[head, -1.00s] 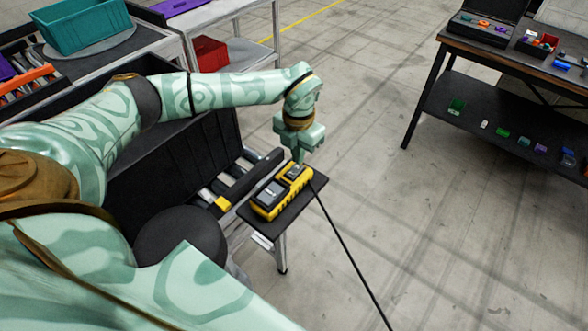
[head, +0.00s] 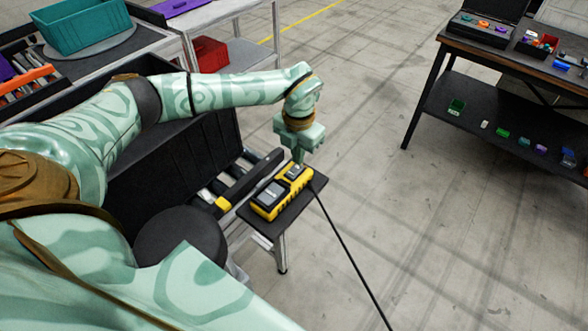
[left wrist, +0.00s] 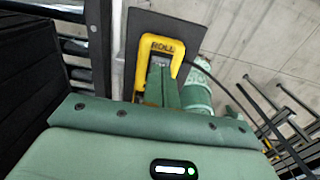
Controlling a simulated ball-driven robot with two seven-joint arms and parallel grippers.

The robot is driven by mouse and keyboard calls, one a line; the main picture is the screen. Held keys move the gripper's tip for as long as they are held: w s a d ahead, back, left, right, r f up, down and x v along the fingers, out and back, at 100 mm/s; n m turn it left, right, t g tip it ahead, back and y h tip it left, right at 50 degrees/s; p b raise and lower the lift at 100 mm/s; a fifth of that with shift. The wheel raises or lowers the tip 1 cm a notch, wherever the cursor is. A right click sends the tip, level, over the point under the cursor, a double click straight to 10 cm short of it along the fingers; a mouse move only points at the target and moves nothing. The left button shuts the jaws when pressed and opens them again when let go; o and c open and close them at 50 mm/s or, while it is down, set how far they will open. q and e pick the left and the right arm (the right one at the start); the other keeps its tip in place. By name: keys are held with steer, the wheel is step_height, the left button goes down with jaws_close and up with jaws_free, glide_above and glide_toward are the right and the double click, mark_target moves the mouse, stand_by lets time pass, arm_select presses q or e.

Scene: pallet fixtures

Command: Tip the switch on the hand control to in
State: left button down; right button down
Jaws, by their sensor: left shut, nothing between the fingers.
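The yellow and black hand control (head: 272,197) lies on a small dark shelf (head: 297,212) in the head view, with a black cable running from it. In the left wrist view the end of the hand control (left wrist: 163,45) shows the word ROLL. My left gripper (head: 298,162) points down at the far end of the hand control, its fingers shut and empty. In the left wrist view the left gripper's fingers (left wrist: 163,84) cover the part of the control below the lettering, so the switch is hidden. I cannot tell whether the fingertips touch it. My right gripper is not in view.
A roller conveyor (head: 232,185) with a large black bin (head: 180,160) stands left of the shelf. The black cable (head: 345,247) hangs toward the floor. A workbench (head: 500,45) with small parts stands at the back right. The floor between is clear.

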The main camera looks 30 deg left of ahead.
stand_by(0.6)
arm_select(q)
steer(key=shift+f+b, duration=0.45)
steer(key=shift+f, duration=0.45)
stand_by(0.3)
step_height(320, 180, up, 7)
steer(key=p, duration=0.6)
steer(key=shift+r, duration=0.1)
stand_by(0.4)
